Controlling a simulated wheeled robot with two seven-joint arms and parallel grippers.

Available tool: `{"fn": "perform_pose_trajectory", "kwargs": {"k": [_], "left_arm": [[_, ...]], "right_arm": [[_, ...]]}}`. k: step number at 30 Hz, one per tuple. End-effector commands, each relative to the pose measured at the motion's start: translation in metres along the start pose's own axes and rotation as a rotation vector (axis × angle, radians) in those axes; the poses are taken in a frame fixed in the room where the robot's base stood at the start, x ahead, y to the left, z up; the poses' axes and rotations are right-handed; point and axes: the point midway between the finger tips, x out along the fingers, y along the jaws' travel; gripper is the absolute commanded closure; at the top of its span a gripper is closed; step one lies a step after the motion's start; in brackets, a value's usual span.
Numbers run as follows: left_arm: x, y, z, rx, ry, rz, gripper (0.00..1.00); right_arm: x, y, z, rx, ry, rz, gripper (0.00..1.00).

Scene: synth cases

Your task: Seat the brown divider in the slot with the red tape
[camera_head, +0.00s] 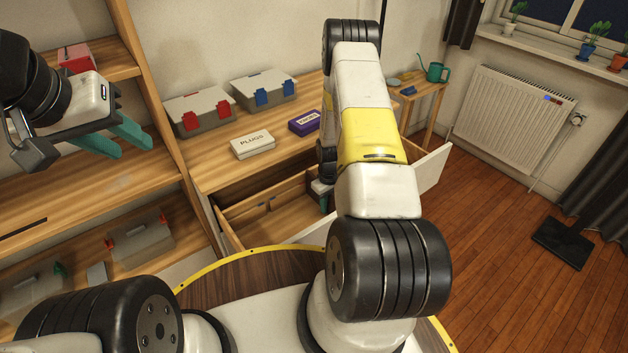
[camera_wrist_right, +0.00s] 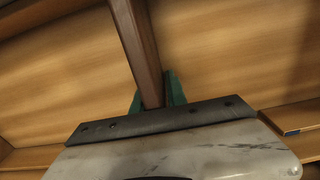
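The brown divider (camera_wrist_right: 136,45) shows in the right wrist view as a dark brown bar running up from between the teal fingers of my right gripper (camera_wrist_right: 158,95). The fingers lie against its two sides. In the head view my right gripper (camera_head: 322,197) is down in the open drawer (camera_head: 232,212), mostly hidden by my arm; I cannot make out the divider there. No red tape or marked slot can be made out in either view. My left gripper (camera_head: 120,138) is open and empty, with its teal fingers apart in front of the shelves at the left.
On the worktop stand a case with red latches (camera_head: 200,110), a case with blue latches (camera_head: 263,90), a white PLUGS box (camera_head: 252,144) and a purple box (camera_head: 305,122). Wooden partitions (camera_head: 268,198) divide the drawer.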

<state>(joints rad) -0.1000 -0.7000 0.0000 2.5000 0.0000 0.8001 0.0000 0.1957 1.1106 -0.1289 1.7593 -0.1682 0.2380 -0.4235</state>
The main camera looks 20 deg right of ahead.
Motion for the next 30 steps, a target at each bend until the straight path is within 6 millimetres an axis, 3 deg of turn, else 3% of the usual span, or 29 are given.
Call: {"fn": "perform_pose_trajectory", "kwargs": {"k": [14,30], "left_arm": [[0.0,0.0,0.0,0.0,0.0,0.0,0.64],[0.0,0.0,0.0,0.0,0.0,0.0,0.64]], "right_arm": [[-0.007,0.0,-0.001,0.0,0.001,0.001,0.67],[-0.109,0.0,-0.001,0.0,0.002,0.001,0.67]]}}
